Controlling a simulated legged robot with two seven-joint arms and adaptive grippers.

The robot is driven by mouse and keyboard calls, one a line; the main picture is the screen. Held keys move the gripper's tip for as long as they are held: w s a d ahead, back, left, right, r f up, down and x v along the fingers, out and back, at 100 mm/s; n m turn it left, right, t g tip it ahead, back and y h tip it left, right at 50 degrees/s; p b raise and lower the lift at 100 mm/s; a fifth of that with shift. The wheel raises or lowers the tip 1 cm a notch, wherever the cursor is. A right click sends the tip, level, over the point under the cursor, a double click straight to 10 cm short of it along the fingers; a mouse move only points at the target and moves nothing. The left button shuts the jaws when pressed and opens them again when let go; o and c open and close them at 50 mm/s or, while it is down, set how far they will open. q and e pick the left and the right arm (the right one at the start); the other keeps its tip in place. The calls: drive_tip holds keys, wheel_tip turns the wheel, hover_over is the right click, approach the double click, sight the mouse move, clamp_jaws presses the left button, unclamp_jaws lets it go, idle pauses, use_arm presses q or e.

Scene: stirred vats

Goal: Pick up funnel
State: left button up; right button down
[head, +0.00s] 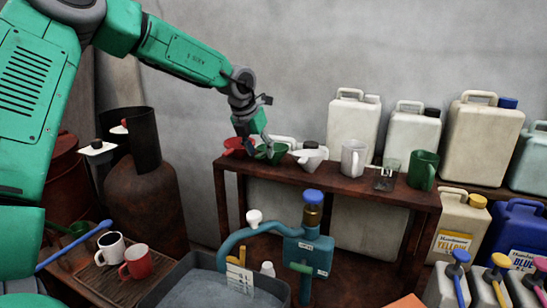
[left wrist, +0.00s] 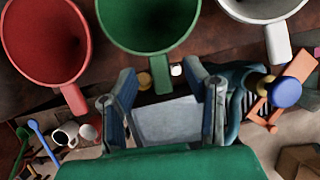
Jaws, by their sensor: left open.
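Three funnels stand in a row on the brown wooden shelf (head: 400,196): a red funnel (head: 236,145), a green funnel (head: 272,153) and a white funnel (head: 311,156). My left gripper (head: 256,142) is over the shelf's left end, close to the green funnel and partly covering it. In the left wrist view the red funnel (left wrist: 42,40), green funnel (left wrist: 150,22) and white funnel (left wrist: 262,8) show from above. There my left gripper (left wrist: 161,74) is open, with its fingers on either side of the green funnel's handle. I cannot tell whether they touch it. My right gripper is out of view.
A white mug (head: 353,158), a glass (head: 386,176) and a green mug (head: 423,170) share the shelf to the right. White jugs (head: 352,122) stand behind. Below are a blue pump (head: 307,256) and a grey vat (head: 205,283). A rusty cylinder (head: 145,205) stands left.

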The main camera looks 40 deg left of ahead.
sight(270, 164)
use_arm(q)
drive_tip(key=shift+x, duration=1.35)
drive_tip(key=shift+r, duration=0.15)
clamp_jaws()
drive_tip(key=shift+r, duration=0.1)
